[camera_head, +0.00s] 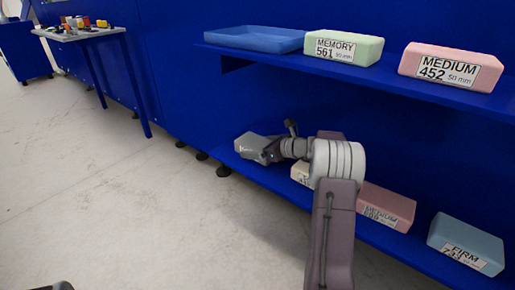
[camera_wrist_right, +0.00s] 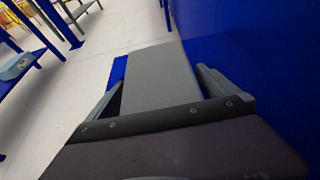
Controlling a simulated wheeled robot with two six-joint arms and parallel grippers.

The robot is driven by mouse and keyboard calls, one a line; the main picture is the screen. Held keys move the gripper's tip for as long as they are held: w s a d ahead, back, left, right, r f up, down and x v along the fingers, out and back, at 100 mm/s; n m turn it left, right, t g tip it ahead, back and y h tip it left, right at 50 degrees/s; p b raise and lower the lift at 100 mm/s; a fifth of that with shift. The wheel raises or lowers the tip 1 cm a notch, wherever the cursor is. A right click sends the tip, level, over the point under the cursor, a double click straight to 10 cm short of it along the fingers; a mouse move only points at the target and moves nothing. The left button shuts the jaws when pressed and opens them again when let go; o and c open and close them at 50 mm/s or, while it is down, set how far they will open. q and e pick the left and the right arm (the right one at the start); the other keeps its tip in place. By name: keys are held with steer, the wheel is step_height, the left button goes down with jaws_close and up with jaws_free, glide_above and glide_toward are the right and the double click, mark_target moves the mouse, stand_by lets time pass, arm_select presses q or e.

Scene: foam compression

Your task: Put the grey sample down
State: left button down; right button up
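The grey sample (camera_head: 256,147) is a grey block at the left end of the lower shelf (camera_head: 387,237) in the head view. In the wrist view the grey sample (camera_wrist_right: 158,76) extends away between the fingers of my right gripper (camera_wrist_right: 162,80). The fingertips lie close against its two sides, so the gripper looks shut on it. In the head view my right gripper (camera_head: 272,150) covers the sample's right end. The blue shelf surface shows beside the sample. I cannot tell whether its underside touches the shelf. My left gripper is not shown clearly.
On the lower shelf, a cream block (camera_head: 300,173) is partly hidden by my arm; a pink block (camera_head: 386,207) and a blue-grey block (camera_head: 466,243) stand to the right. The upper shelf holds a blue tray (camera_head: 255,40), a green block (camera_head: 343,48) and a pink block (camera_head: 451,66).

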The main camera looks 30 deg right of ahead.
steer(key=shift+r, duration=0.25)
steer(key=p+v, duration=0.6)
steer(key=v, duration=0.5)
steer(key=shift+s+d, duration=0.2)
steer(key=shift+s, duration=0.25)
